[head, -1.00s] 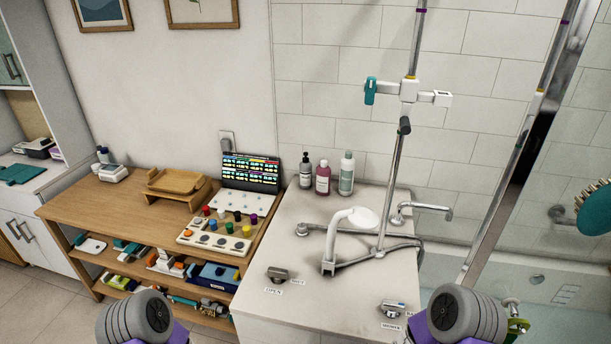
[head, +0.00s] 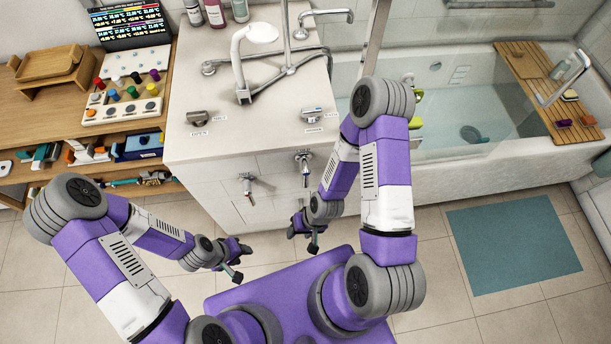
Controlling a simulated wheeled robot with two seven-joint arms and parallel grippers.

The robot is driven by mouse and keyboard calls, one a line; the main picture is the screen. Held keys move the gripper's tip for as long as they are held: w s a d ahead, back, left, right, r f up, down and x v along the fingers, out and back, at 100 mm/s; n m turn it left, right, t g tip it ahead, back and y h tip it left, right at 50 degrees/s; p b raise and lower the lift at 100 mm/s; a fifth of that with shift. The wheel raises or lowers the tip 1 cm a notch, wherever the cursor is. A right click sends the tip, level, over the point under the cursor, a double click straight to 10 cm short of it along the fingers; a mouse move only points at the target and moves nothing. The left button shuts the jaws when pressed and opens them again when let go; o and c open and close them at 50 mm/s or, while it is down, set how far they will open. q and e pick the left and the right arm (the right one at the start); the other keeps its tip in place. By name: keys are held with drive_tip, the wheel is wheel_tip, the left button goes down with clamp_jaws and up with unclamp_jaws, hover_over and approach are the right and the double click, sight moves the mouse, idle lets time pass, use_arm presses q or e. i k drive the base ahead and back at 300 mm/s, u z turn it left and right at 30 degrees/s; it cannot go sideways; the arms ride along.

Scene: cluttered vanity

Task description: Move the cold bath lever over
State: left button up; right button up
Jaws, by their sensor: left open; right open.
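No lever is readably marked as the cold bath one. A small chrome lever with a blue mark (head: 312,115) sits on the white counter's (head: 270,140) front right, beside small labels. A dark grey lever (head: 197,117) sits at its front left. Two chrome taps stick out from the counter's front face, a left tap (head: 246,183) and a right tap (head: 303,162). A yellow-green handle (head: 415,122) shows at the bath's near end, partly behind my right arm. My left gripper (head: 239,262) and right gripper (head: 303,238) are open and empty, low in front of the counter, apart from every lever.
The bath (head: 480,110) with water lies right of the counter, with a wooden rack (head: 540,85) across it. A swivel spout (head: 243,70) and pipes stand on the counter. A wooden bench (head: 40,105) with coloured knobs is at left. A teal mat (head: 512,243) lies on open floor.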

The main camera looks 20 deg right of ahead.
sight(304, 162)
drive_tip(key=z, duration=1.3)
drive_tip(key=k, duration=0.8)
drive_tip(key=u, duration=0.75)
drive_tip(key=i, duration=0.5)
drive_tip(key=u, duration=0.05)
